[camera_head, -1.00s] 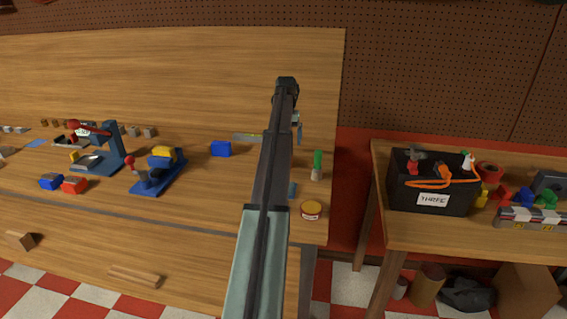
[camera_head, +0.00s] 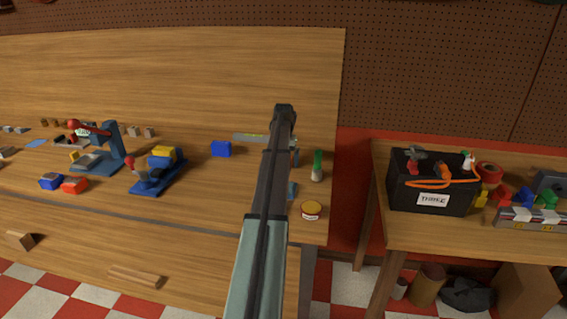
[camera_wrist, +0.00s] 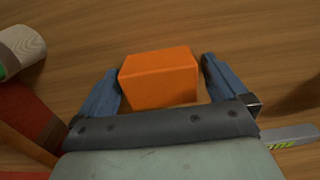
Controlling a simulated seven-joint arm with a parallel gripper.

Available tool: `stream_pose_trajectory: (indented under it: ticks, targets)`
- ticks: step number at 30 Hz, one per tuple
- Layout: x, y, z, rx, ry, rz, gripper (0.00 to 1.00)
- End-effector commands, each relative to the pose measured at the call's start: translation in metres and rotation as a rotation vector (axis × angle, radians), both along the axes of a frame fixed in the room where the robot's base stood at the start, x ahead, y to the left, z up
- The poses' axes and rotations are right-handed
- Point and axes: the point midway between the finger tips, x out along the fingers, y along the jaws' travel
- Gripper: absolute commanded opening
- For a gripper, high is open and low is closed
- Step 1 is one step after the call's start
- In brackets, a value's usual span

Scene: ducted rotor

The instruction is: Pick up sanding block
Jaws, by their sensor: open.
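An orange block (camera_wrist: 158,80), which I take to be the sanding block, lies on the wooden table in the wrist view. My gripper (camera_wrist: 160,66) is open, with one blue finger on each side of the block. Small gaps show between the block and the fingers, so it is not clamped. How far the fingertips are above the table is hard to tell. In the head view my arm hides the block and most of my gripper.
A green-and-white bottle (camera_head: 317,166) and a yellow-lidded tin (camera_head: 311,210) stand close to my arm, near the table's right edge. A grey tool (camera_wrist: 290,136) lies beside my gripper. A black toolbox (camera_head: 432,182) stands on another table.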

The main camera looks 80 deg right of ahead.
Motion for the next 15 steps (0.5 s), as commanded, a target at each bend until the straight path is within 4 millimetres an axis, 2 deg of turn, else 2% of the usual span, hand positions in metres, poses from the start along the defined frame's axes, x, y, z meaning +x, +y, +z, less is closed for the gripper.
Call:
stream_pose_trajectory:
  ticks: [4, 15]
  targets:
    - [0.0001, -0.0002, 0.0003, 0.000, 0.000, 0.000, 0.99]
    - [0.0001, -0.0002, 0.0005, 0.000, 0.000, 0.000, 0.64]
